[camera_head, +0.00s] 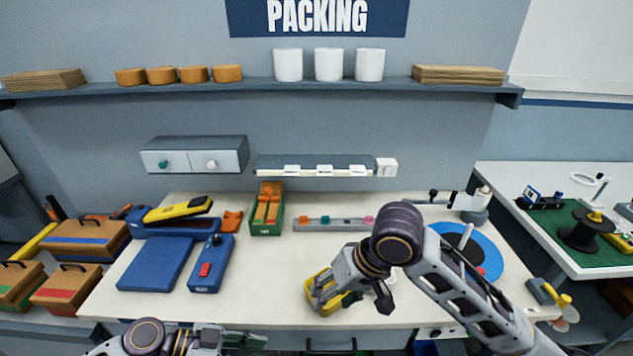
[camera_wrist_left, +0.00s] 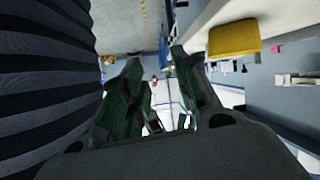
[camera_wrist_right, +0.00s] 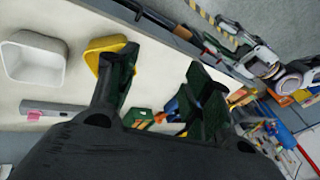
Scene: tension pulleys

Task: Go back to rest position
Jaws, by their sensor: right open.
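My right gripper (camera_head: 322,292) is over the front middle of the table, in front of a yellow bin (camera_head: 312,283) that it partly hides. In the right wrist view its two dark green fingers (camera_wrist_right: 160,95) stand wide apart with nothing between them. The yellow bin (camera_wrist_right: 102,45) shows there beside one finger; I cannot tell if they touch. My left gripper (camera_head: 246,341) is low at the table's front edge. In the left wrist view its fingers (camera_wrist_left: 160,95) are apart and empty.
The table (camera_head: 270,285) carries a blue mat (camera_head: 155,263), a blue box (camera_head: 211,265), a green tray with orange pieces (camera_head: 267,215) and a blue disc (camera_head: 470,245). A white bin (camera_wrist_right: 35,58) shows in the right wrist view. A shelf (camera_head: 260,88) spans the wall.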

